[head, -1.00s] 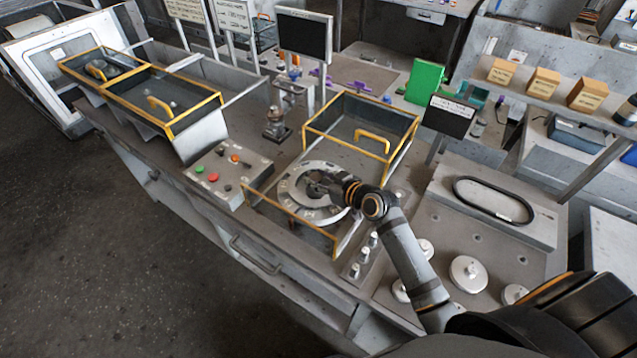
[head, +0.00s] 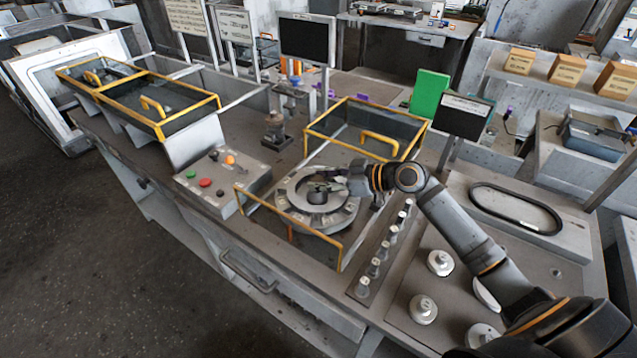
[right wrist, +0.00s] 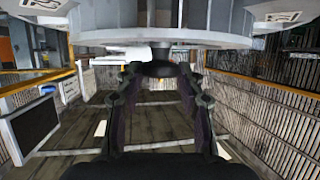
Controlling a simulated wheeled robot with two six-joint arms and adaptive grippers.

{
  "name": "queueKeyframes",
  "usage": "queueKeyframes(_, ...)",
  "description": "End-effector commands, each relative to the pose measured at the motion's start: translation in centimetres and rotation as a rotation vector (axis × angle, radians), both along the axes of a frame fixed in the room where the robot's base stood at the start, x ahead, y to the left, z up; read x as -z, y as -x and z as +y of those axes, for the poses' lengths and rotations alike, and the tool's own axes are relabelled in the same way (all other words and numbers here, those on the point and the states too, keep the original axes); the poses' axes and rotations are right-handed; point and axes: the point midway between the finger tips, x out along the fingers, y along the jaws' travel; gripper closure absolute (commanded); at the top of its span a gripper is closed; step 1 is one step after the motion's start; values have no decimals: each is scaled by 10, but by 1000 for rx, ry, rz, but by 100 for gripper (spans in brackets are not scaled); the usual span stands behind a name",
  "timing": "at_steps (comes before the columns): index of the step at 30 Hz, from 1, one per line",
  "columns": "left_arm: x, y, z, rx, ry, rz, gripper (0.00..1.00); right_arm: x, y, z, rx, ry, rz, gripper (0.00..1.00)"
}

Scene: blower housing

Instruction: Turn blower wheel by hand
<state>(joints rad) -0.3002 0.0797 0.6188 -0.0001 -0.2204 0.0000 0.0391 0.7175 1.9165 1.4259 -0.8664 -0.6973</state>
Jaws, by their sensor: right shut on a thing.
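The blower wheel (head: 290,205) is a grey ring with blocky segments around its edge and a dark hub (head: 317,195) at its middle. It lies flat inside a yellow-railed guard on the bench. My right gripper (head: 332,184) reaches in from the right, low over the wheel's middle, and is shut on the hub. In the right wrist view its two dark fingers (right wrist: 160,82) close on the dark hub, with the wheel's grey disc (right wrist: 160,38) across the top. The fingers hide part of the hub. My left gripper is not in view.
The yellow front rail (head: 290,222) and the raised guard cover (head: 365,128) border the wheel. A button box (head: 222,180) stands to the left. A row of small knobs (head: 376,268) runs along the right, near my forearm. Round white caps (head: 423,308) sit farther right.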

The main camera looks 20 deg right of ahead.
Motion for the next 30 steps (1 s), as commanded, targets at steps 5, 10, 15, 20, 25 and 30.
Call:
queueKeyframes(5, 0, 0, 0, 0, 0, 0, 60, 0, 0, 0, 0, -1, 1, 100)
queueKeyframes(10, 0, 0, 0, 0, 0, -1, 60, 0, 0, 0, 0, -1, 1, 52)
queueKeyframes(15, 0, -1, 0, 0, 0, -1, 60, 0, 0, 0, 0, -1, 1, 38)
queueKeyframes(20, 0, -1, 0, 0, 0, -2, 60, 0, 0, 0, 0, -1, 1, 38)
queueKeyframes(25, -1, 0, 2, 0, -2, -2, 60, -10, 0, 0, 0, 2, -3, 38)
queueKeyframes(30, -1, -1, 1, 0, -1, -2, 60, -47, 0, 0, -2, 5, -5, 38)
